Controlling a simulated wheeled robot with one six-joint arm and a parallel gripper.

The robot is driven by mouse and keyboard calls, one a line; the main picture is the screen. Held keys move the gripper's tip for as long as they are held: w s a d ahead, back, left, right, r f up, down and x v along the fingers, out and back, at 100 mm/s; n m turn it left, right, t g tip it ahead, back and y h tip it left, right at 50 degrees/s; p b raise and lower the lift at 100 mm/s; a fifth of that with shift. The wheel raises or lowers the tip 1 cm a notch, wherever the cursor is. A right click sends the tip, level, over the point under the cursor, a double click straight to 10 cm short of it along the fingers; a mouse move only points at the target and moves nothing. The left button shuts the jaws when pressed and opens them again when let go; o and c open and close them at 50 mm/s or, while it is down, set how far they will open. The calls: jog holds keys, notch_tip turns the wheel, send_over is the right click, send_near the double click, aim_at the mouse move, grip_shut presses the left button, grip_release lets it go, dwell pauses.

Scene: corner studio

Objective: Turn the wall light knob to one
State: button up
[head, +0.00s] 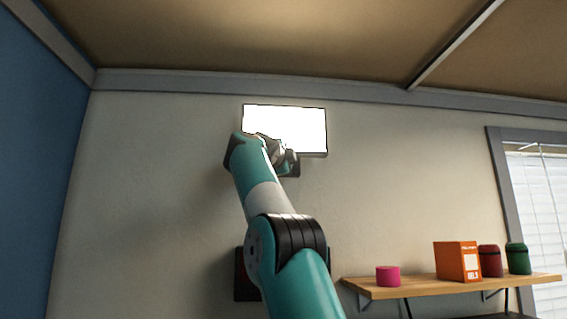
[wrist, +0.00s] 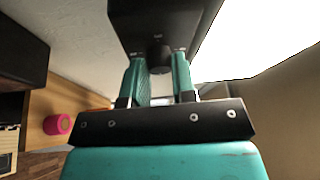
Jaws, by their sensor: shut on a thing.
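The wall light is a bright white, lit panel (head: 285,125) high on the wall; it also shows large and glaring at the right of the wrist view (wrist: 250,35). A dark block (wrist: 150,20) sits beside it, with a small dark round knob (wrist: 160,55) on its face. My gripper (wrist: 160,70) has its two teal fingers on either side of the knob and is shut on it. In the head view my gripper (head: 285,160) is at the panel's lower edge, where my arm hides most of the knob. I cannot read any marking or the knob's setting.
A wooden shelf (head: 400,288) at the lower right holds a pink cylinder (head: 388,276), an orange box (head: 457,261), a red jar (head: 490,261) and a green jar (head: 518,258). A dark box (head: 243,280) is on the wall behind my arm. A window with blinds (head: 540,200) is at the right.

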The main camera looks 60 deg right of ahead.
jog(key=shift+s, duration=0.1)
dwell(0.7)
jog(key=o, duration=0.9)
jog(key=shift+d, duration=0.1)
jog(key=b+v, duration=0.5)
jog(key=v, duration=1.2)
jog(key=shift+a, duration=0.25)
jog(key=shift+s, duration=0.1)
